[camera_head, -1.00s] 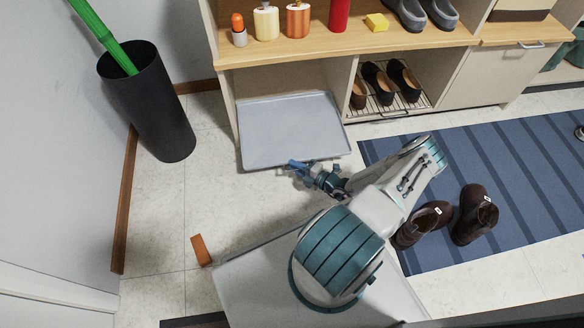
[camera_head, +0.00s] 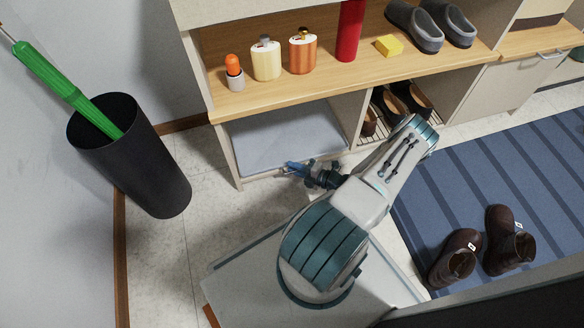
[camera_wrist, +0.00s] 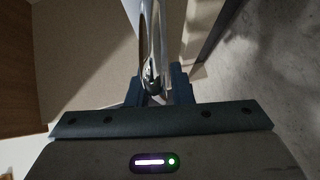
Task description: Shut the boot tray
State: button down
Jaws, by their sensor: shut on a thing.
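The boot tray (camera_head: 285,138) is a flat grey tray in the left lower bay of the wooden bench. In the head view most of it lies under the bench top, with its front edge near the bay's opening. In the wrist view my gripper (camera_wrist: 158,92) is shut on the tray's edge, a shiny rim running up between the fingers. The far part of the tray is hidden by the bench top.
A black umbrella bin (camera_head: 135,165) with a green umbrella stands at the left. Bottles and a yellow sponge (camera_head: 388,45) stand on the bench top (camera_head: 290,90). Brown boots (camera_head: 508,240) stand on the blue striped rug (camera_head: 480,175) at the right. Shoes sit on a rack beside the tray's bay.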

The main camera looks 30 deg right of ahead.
jog(key=shift+w, duration=0.25)
jog(key=c, duration=1.5)
grip_release()
jog(key=shift+a, duration=0.1)
jog(key=p+v, duration=0.3)
jog(key=v, duration=1.1)
jog(key=shift+r+p, duration=0.1)
jog(key=shift+p, duration=0.2)
